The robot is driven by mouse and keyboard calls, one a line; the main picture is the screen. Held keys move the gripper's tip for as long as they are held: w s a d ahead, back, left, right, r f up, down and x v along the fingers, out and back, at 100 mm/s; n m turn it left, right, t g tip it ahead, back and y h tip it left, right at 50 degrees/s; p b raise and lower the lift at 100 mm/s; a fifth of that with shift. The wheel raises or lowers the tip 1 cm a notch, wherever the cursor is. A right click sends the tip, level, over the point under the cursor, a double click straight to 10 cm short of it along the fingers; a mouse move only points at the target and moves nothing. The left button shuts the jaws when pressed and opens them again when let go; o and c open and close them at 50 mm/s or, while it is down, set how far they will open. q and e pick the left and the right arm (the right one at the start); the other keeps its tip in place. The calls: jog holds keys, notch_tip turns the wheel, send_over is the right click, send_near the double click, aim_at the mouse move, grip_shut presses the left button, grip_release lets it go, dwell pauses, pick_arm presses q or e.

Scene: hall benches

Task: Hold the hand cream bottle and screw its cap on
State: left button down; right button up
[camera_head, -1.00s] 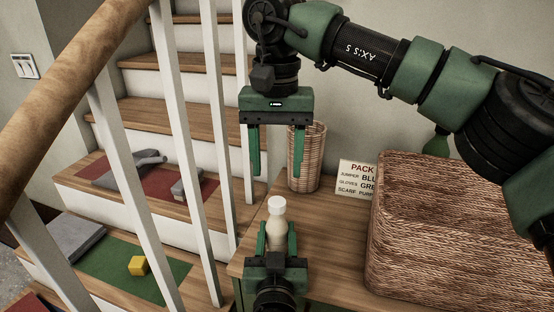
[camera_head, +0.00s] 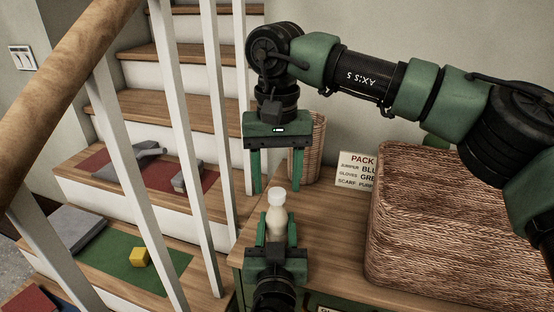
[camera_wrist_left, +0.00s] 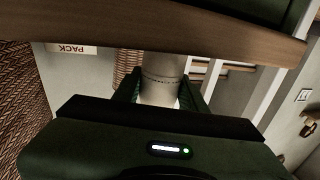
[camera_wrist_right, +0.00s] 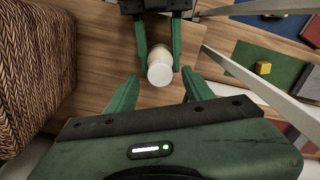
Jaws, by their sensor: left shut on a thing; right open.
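The cream-coloured hand cream bottle (camera_head: 277,224) stands upright between the fingers of my left gripper (camera_head: 277,217), which is shut on its body from the front. A white cap (camera_head: 277,195) sits on the bottle's top; whether it is tight cannot be told. The bottle's lower part is hidden behind my left gripper. In the left wrist view, the bottle (camera_wrist_left: 160,92) shows between the fingers. My right gripper (camera_head: 277,189) is open and points down above the bottle, its fingertips on either side of the cap. The right wrist view shows the cap (camera_wrist_right: 160,73) between the parted fingers.
A large woven basket (camera_head: 450,220) stands on the wooden bench (camera_head: 335,245) at right. A tall wicker holder (camera_head: 307,145) and a packing sign (camera_head: 356,169) are behind. White balusters (camera_head: 180,150) and stairs with mats and a yellow block (camera_head: 140,257) are at left.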

jog(key=shift+f, duration=1.1)
